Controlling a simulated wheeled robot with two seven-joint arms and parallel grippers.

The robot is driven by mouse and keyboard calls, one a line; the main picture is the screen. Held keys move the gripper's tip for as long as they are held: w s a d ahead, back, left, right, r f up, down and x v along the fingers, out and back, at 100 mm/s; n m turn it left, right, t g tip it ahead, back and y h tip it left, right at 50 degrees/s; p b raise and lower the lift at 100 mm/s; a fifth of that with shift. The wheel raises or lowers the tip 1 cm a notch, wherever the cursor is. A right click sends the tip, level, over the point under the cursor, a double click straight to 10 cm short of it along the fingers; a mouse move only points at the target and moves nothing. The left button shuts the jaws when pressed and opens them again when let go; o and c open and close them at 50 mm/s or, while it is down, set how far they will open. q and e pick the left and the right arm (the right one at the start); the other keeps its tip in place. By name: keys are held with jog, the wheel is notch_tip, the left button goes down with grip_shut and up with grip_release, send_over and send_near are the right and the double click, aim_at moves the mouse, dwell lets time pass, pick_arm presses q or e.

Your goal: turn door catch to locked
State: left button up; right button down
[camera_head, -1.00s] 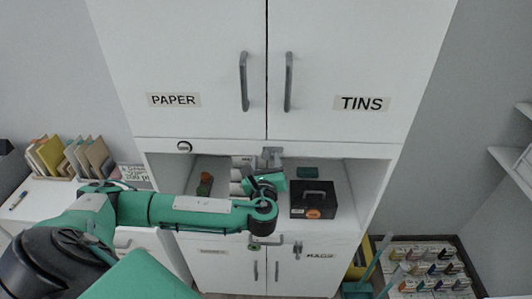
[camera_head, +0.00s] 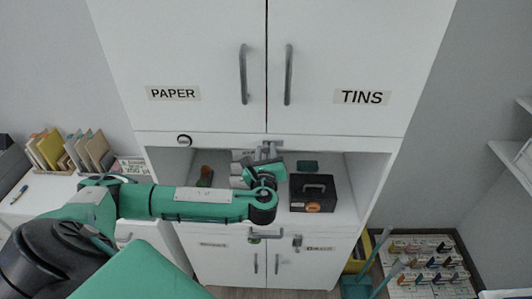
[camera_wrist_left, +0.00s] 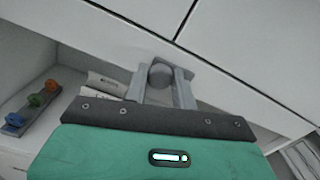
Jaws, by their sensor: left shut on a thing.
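The door catch shows in the left wrist view as a round grey knob (camera_wrist_left: 160,74) on the white rail below the upper doors. My left gripper (camera_wrist_left: 163,76) has its two grey fingers on either side of the knob and is shut on it. In the head view the left gripper (camera_head: 269,148) is at the rail's middle, just below the gap between the PAPER door (camera_head: 190,60) and the TINS door (camera_head: 345,55). The catch is largely hidden there by the fingers. Its exact turn angle cannot be told. My right gripper is not in view.
Below the rail is an open shelf bay with a black box (camera_head: 313,189) and a tray of coloured knobs (camera_wrist_left: 35,105). Lower doors carry a grey latch bar (camera_head: 265,235).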

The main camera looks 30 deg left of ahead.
pick_arm(q)
jog(key=n+b, duration=0.3)
jog(key=shift+f+n, duration=0.3)
jog(key=n+b, duration=0.4)
jog(key=n, duration=0.1)
jog(key=shift+b, duration=0.4)
jog(key=n+b, duration=0.3)
jog(key=n, duration=0.1)
jog(key=shift+r+n, duration=0.1)
jog(key=shift+n, duration=0.3)
jog(key=shift+r+n+b, duration=0.1)
jog(key=shift+n+b, duration=1)
jog(key=shift+n, duration=0.9)
jog(key=o, duration=1)
jog(key=shift+r, duration=0.1)
